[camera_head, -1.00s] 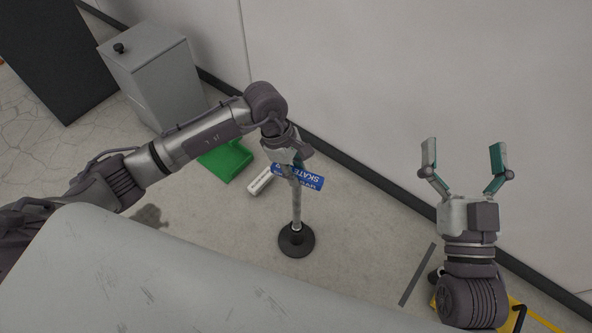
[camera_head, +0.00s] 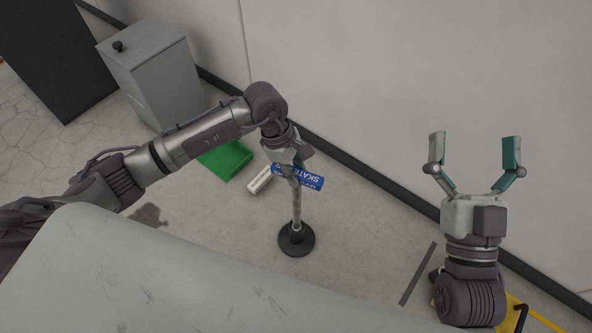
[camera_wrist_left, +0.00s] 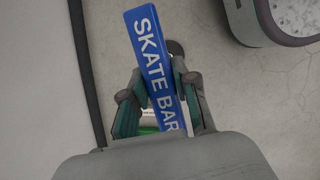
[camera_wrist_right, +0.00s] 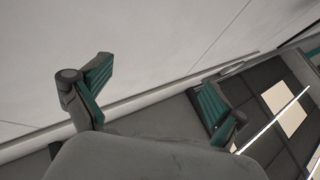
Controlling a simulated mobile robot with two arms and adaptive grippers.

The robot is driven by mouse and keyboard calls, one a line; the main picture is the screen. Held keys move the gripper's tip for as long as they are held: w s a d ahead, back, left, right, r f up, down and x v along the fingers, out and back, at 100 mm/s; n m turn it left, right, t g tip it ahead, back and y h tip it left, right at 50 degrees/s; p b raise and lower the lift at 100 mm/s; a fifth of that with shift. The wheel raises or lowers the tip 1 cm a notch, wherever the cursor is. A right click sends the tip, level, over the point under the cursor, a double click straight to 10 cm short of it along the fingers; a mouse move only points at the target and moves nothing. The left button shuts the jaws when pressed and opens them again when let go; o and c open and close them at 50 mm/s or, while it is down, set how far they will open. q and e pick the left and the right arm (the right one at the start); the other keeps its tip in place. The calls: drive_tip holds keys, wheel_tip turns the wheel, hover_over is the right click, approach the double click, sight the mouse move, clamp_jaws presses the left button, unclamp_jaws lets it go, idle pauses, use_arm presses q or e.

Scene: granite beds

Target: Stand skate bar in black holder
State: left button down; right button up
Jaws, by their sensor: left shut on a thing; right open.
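The skate bar is a grey pole (camera_head: 297,205) with a blue panel (camera_head: 310,180) lettered in white, and the panel also shows in the left wrist view (camera_wrist_left: 153,65). My left gripper (camera_head: 294,160) is shut on the bar near the panel and hides part of it. The pole is close to upright. Its lower end meets the middle of the round black holder (camera_head: 296,242) on the floor; I cannot tell how deep it sits. My right gripper (camera_head: 474,140) is open and empty, well to the right of the bar.
A green box (camera_head: 228,162) and a small white item (camera_head: 260,181) lie behind the bar. A grey cabinet (camera_head: 155,75) stands at the back left against the wall. A yellow object (camera_head: 530,320) is at the lower right. A grey surface (camera_head: 190,285) fills the lower front.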

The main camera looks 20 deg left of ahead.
use_arm(q)
drive_tip(key=shift+f+b, duration=0.35)
drive_tip(key=shift+f, duration=0.2)
use_arm(e)
drive_tip(key=shift+s+d+r+t+y, duration=0.15)
drive_tip(key=shift+s+r+t+y, duration=0.45)
drive_tip(key=shift+s+r+t, duration=1)
drive_tip(key=shift+w+r, duration=0.1)
drive_tip(key=shift+w, duration=0.05)
use_arm(q)
drive_tip(key=shift+f, duration=0.1)
